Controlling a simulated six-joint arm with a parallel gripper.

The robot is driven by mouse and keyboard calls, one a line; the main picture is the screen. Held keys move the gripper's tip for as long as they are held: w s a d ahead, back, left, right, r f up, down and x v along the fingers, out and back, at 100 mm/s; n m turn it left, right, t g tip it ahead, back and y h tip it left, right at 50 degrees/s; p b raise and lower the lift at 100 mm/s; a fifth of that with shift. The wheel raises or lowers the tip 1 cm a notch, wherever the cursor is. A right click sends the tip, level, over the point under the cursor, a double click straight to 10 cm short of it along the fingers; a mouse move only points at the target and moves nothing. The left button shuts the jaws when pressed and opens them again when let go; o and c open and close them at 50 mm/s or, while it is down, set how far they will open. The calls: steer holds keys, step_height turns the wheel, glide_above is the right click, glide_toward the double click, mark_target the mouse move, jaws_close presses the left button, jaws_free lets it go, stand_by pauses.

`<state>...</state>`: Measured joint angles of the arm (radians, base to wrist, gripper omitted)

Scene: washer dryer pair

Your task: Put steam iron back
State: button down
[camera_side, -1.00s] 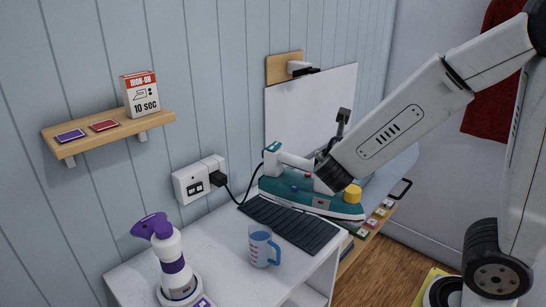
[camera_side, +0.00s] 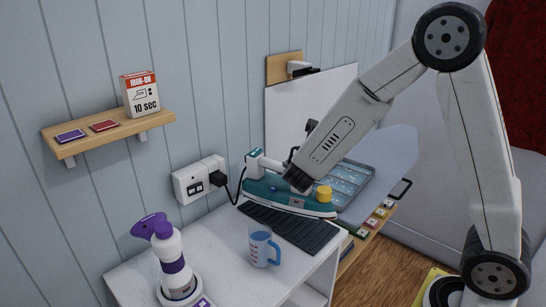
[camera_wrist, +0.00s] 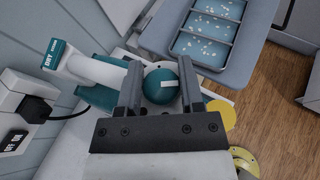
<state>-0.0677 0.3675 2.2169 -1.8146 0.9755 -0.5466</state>
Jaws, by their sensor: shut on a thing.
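The steam iron (camera_side: 262,187) has a teal body, a white handle, a teal-and-white rear end and a yellow cap. It also shows in the wrist view (camera_wrist: 95,68). My gripper (camera_side: 300,182) is shut on the iron from above. In the wrist view, the two dark fingers of my gripper (camera_wrist: 160,85) stand either side of a round teal dial. The iron is at the back edge of a black ribbed mat (camera_side: 295,228) on the white cabinet top. I cannot tell whether it touches the surface.
A blue measuring cup (camera_side: 260,247) and a purple-and-white spray bottle (camera_side: 172,262) stand in front. The iron's cord runs to a wall socket (camera_side: 198,178). A compartmented tray (camera_side: 345,184) lies on the grey ironing board (camera_side: 392,160) behind. A shelf (camera_side: 110,133) holds a box.

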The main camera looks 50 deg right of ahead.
steer(key=shift+w+d+f, duration=0.15)
steer(key=shift+w+f, duration=0.55)
steer(key=shift+f, duration=0.05)
steer(key=shift+w+d+f, duration=0.15)
steer(key=shift+w+f, duration=0.55)
steer(key=shift+f, duration=0.15)
steer(key=shift+w+f, duration=0.1)
steer(key=shift+w, duration=0.05)
steer(key=shift+w+f, duration=0.1)
steer(key=shift+f, duration=1.55)
steer(key=shift+c, duration=1.1)
jaws_free()
steer(key=shift+f, duration=0.15)
